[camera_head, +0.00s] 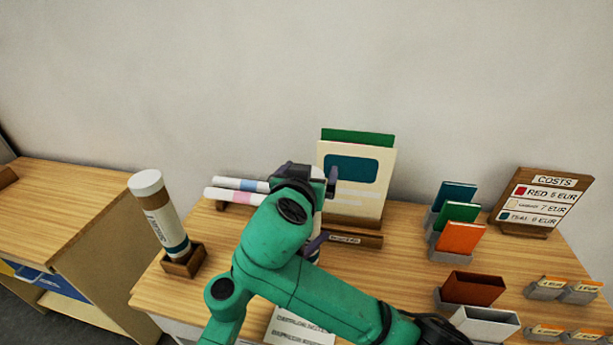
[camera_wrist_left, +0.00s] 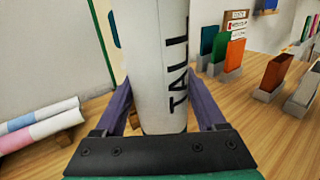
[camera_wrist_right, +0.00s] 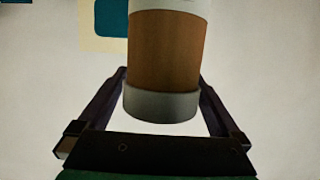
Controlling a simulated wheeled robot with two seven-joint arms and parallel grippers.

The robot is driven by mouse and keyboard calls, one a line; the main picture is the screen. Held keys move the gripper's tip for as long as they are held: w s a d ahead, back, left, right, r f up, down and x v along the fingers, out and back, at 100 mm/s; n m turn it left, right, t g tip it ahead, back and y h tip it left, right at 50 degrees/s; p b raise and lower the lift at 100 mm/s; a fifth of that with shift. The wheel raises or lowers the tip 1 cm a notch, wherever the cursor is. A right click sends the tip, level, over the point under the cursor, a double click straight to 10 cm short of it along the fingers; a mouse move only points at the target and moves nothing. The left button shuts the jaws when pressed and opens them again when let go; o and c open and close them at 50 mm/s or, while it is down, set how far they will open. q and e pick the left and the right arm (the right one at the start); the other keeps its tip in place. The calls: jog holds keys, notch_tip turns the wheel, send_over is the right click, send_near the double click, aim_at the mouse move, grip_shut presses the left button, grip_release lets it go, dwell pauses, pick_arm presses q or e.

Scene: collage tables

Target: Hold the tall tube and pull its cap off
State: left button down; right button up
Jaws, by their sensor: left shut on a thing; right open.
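The tall tube (camera_wrist_left: 158,60) is white, with TALL printed along it. It stands between the fingers of my left gripper (camera_wrist_left: 160,98), which is shut on it. In the head view my green arm hides most of the tube. In the right wrist view a tube end shows a brown band (camera_wrist_right: 166,52) and a grey end piece (camera_wrist_right: 161,105); I cannot tell where the cap's edge lies. My right gripper (camera_wrist_right: 163,88) is open, with its fingers on either side of this end. Whether they touch it cannot be told.
A white tube (camera_head: 161,215) with a teal band leans in a wooden holder (camera_head: 184,262) at left. Rolled tubes (camera_head: 232,196) lie on a rack behind. A cream card (camera_head: 362,195) stands behind the arm. Coloured cards (camera_head: 460,237) and a costs sign (camera_head: 541,200) stand at right.

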jog(key=c, duration=1.4)
jog(key=shift+r, duration=0.15)
jog(key=shift+r, duration=1)
jog(key=shift+a+r, duration=0.1)
jog(key=shift+r, duration=1.9)
pick_arm(q)
grip_release()
